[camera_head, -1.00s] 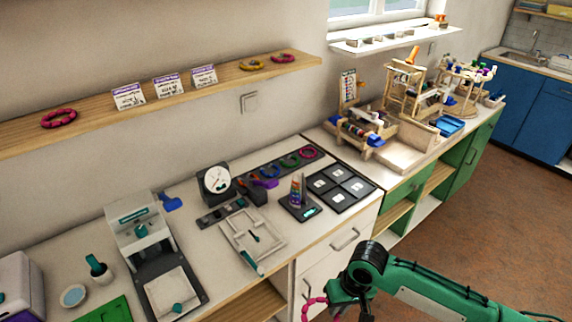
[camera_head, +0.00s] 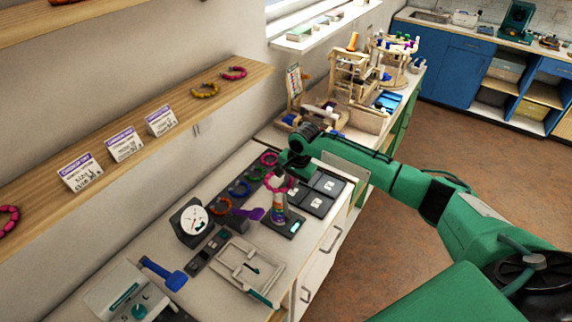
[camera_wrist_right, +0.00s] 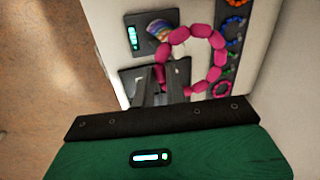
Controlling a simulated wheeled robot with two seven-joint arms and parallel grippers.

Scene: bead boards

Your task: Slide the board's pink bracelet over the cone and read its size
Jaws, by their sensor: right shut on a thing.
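My right gripper (camera_wrist_right: 163,90) is shut on a pink beaded bracelet (camera_wrist_right: 208,38), which hangs as an open loop from the fingertips. In the head view the bracelet (camera_head: 277,184) overlaps the upper part of the striped cone (camera_head: 279,204). The cone stands upright on a dark base (camera_head: 290,227) with a small lit display. In the wrist view the cone (camera_wrist_right: 158,27) shows at the loop's upper left; I cannot tell whether its tip is inside. The dark board (camera_head: 212,214) behind carries several coloured rings, one of them pink (camera_head: 269,158). My left gripper is out of view.
Dark square trays (camera_head: 327,184) lie right of the cone. A round dial gauge (camera_head: 194,220), a purple piece (camera_head: 250,213) and a pale frame (camera_head: 245,268) stand to the left and front. A shelf (camera_head: 150,105) with cards and bracelets runs along the wall.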

